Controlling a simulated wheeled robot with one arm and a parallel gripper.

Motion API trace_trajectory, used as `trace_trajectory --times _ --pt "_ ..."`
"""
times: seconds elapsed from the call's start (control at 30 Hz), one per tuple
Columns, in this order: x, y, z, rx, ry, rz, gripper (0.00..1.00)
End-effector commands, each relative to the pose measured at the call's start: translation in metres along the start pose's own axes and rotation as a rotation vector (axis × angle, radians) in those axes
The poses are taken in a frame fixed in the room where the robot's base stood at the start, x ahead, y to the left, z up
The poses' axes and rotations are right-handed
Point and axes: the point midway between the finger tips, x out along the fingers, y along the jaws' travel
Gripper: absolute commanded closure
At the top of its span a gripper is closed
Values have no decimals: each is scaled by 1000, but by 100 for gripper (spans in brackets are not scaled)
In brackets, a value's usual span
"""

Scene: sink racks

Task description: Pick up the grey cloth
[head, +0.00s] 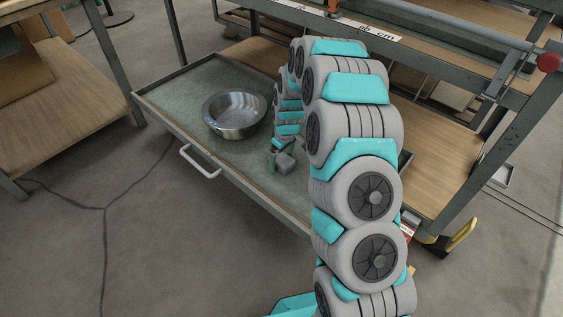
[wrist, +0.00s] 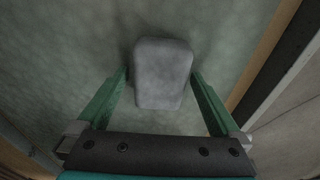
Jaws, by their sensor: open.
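The grey cloth (wrist: 163,72) is a small, rounded block-like shape lying on the green-grey drawer bottom in the wrist view. In the head view the cloth (head: 285,162) shows small, just below the end of my arm. My gripper (wrist: 160,78) is open, with its two green fingers on either side of the near part of the cloth. A gap shows between each finger and the cloth. The far part of the cloth extends past the fingertips. In the head view my gripper (head: 274,157) is small and partly hidden by my arm.
A metal bowl (head: 235,115) stands in the open drawer (head: 165,99), left of my gripper. The drawer has raised edges and a handle (head: 201,162) at its front. The workbench frame rises behind. The drawer's left part is clear.

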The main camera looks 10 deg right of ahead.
Motion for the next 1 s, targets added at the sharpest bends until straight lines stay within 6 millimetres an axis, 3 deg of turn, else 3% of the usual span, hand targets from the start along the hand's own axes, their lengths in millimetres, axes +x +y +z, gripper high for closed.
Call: trace_trajectory --times 0.53,1.0 --pt "4 0 0 0 0 0 1" --pt "4 0 0 0 0 0 54"
